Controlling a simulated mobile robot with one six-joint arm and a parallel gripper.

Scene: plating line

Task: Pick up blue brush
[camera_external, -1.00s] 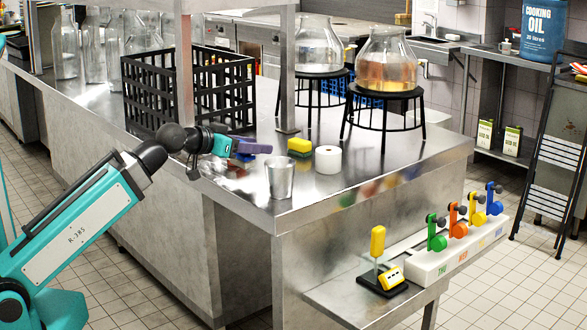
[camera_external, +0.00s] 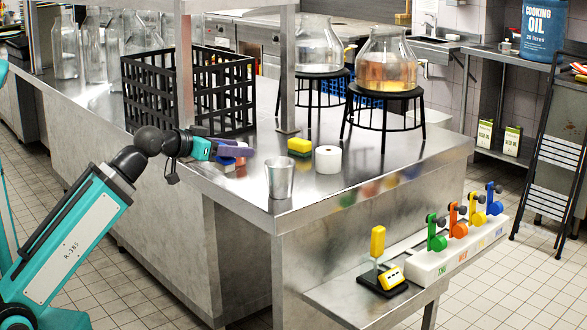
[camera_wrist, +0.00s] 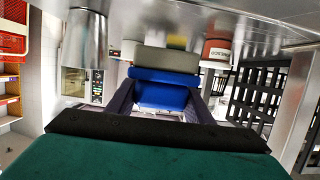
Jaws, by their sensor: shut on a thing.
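The blue brush (camera_wrist: 163,96) sits between my two dark fingers in the wrist view, with a pale grey part at its far end. My gripper (camera_wrist: 158,100) is shut on it. In the external view my gripper (camera_external: 236,150) is low over the left edge of the steel counter. A small blue patch (camera_external: 226,161) shows just under the fingers there, with red beside it. The fingers hide most of the brush in that view, and I cannot tell whether it touches the counter.
A metal cup (camera_external: 280,177) stands close right of my gripper; a white roll (camera_external: 328,159) and a yellow-green sponge (camera_external: 300,146) lie farther right. A black crate (camera_external: 190,92) and a steel post (camera_external: 288,75) stand behind.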

